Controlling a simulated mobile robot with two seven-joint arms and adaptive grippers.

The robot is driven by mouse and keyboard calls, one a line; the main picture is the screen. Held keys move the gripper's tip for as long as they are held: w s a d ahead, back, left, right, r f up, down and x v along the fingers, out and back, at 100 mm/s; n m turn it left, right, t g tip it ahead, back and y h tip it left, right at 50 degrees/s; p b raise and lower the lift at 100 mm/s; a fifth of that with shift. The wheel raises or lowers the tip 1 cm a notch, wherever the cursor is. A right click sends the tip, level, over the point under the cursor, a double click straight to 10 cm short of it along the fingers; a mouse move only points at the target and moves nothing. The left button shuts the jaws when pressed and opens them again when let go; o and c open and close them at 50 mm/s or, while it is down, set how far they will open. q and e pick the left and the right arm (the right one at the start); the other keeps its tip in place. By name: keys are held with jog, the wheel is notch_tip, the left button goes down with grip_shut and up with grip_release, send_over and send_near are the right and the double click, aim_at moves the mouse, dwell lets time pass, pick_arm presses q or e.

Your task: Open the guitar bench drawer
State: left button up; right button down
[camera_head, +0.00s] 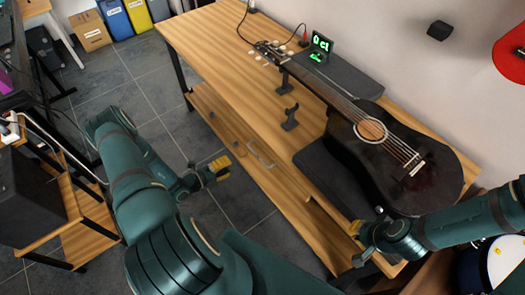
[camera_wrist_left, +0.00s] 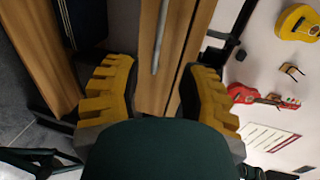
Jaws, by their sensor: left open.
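The guitar bench (camera_head: 215,60) is a long light-wood table with a black acoustic guitar (camera_head: 350,140) on top. Its wooden drawer front (camera_head: 285,178) runs along the near side, with a metal bar handle (camera_head: 262,155). My left gripper (camera_head: 219,168) is open and empty, to the left of the handle and apart from it. In the left wrist view, the handle (camera_wrist_left: 162,38) shows beyond the gap between the yellow fingers (camera_wrist_left: 155,95). My right gripper (camera_head: 357,245) is near the bench's right end, its yellow fingertips apart. I cannot tell whether the drawer is fully shut.
A small stand (camera_head: 290,118) and a tuner with a green display (camera_head: 320,47) are on the bench top. A wooden shelf unit with black equipment (camera_head: 35,200) stands at the left. Boxes (camera_head: 90,30) line the back. Tiled floor (camera_head: 140,75) is free between shelf and bench.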

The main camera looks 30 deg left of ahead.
aim_at(254, 152)
pick_arm(q)
jog(key=x, duration=1.3)
jog(key=shift+w+d, duration=0.2)
jog(key=shift+d, duration=0.05)
grip_shut()
